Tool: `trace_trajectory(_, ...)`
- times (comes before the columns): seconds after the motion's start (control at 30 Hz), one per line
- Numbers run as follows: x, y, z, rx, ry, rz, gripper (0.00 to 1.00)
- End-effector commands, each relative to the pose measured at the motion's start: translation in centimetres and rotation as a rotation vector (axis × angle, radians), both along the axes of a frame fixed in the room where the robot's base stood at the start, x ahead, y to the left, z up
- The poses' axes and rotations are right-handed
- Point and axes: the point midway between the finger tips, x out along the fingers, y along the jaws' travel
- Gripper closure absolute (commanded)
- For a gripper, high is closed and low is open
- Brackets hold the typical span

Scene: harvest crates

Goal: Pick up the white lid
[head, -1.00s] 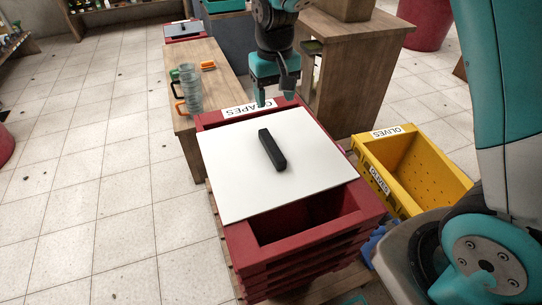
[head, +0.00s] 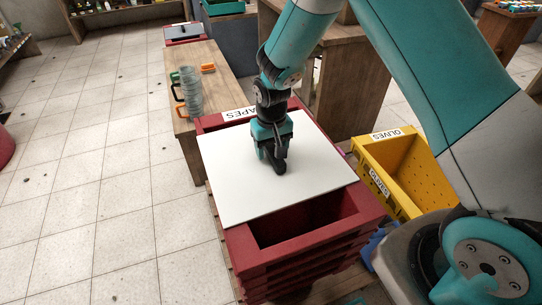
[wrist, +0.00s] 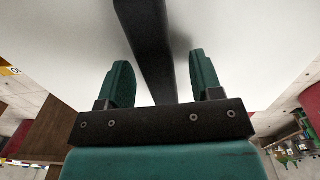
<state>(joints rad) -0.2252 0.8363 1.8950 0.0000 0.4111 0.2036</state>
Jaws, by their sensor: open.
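The white lid (head: 231,170) lies askew on the red crate labelled as grapes (head: 253,258), leaving part of the crate's near side uncovered. Its black bar handle shows in the wrist view (wrist: 149,42), running between the two teal fingers. My gripper (head: 275,163) is over the middle of the lid, at the handle, and hides most of it in the head view. In the wrist view my gripper (wrist: 158,82) is open, one finger on each side of the handle, with a gap on both sides. Whether the fingertips touch the lid cannot be told.
A yellow crate labelled OLIVES (head: 405,178) stands to the right of the red crate. Tiled floor on the left is clear.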

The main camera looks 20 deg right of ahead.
Motion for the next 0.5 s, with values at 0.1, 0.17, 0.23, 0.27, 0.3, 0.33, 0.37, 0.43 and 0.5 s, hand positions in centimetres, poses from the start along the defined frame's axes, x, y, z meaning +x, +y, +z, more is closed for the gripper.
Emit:
trace_trajectory(0.1,0.03,-0.01,-0.44,0.000,-0.001,0.000,0.40)
trace_trajectory(0.17,0.04,-0.02,-0.43,0.000,-0.002,-0.001,0.40)
trace_trajectory(0.23,0.03,-0.02,-0.41,0.000,-0.001,-0.001,0.40)
trace_trajectory(0.27,0.03,-0.02,-0.41,0.000,-0.001,-0.001,0.40)
trace_trajectory(0.3,0.03,-0.02,-0.40,0.000,-0.001,-0.001,0.50)
trace_trajectory(0.33,0.03,-0.02,-0.40,0.000,-0.001,-0.001,0.56)
trace_trajectory(0.37,0.03,-0.03,-0.40,0.000,-0.001,-0.001,0.63)
trace_trajectory(0.43,0.03,-0.03,-0.39,0.000,-0.001,-0.001,0.80)
trace_trajectory(0.5,0.02,-0.03,-0.39,0.000,-0.001,-0.001,0.96)
